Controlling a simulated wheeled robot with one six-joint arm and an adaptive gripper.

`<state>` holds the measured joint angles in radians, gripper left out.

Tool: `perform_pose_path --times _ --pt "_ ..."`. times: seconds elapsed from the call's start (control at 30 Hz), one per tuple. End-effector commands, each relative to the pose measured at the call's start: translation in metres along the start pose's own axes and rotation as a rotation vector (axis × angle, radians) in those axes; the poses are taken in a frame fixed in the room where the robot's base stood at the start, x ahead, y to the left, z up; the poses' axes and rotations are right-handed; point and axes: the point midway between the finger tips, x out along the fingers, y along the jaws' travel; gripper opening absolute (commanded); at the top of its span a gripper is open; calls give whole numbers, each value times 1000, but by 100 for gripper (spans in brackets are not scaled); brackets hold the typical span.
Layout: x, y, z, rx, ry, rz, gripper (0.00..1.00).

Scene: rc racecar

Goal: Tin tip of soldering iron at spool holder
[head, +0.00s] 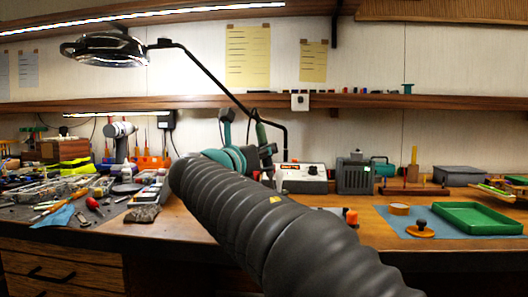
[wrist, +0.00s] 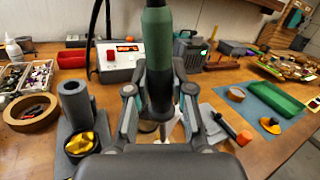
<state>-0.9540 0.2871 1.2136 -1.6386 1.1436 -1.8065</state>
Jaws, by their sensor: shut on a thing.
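In the wrist view my gripper (wrist: 160,98) is shut on the soldering iron (wrist: 157,45), around its dark lower grip. The iron is upright, with its green handle above the fingers. Its tip is mostly hidden by the gripper. A white soldering station (wrist: 122,62) with a red display stands behind the gripper. At the left is a grey iron stand (wrist: 75,102) with a cup of yellow wool (wrist: 80,144). I cannot tell for sure which thing is the spool holder.
A wooden stand with a yellow post (head: 413,170) is at the back right. A green tray (head: 476,217) lies on a blue mat at the right. A brown ring (wrist: 30,113) lies left of the iron stand. An orange-ended tool (wrist: 243,137) lies right of my gripper.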

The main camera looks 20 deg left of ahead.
Motion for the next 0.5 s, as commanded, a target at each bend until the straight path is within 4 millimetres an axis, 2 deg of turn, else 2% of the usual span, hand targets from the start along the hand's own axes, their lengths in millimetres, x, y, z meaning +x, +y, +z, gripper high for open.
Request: perform_pose_path --times 0.5 --pt "0 -1 5 0 0 0 0"
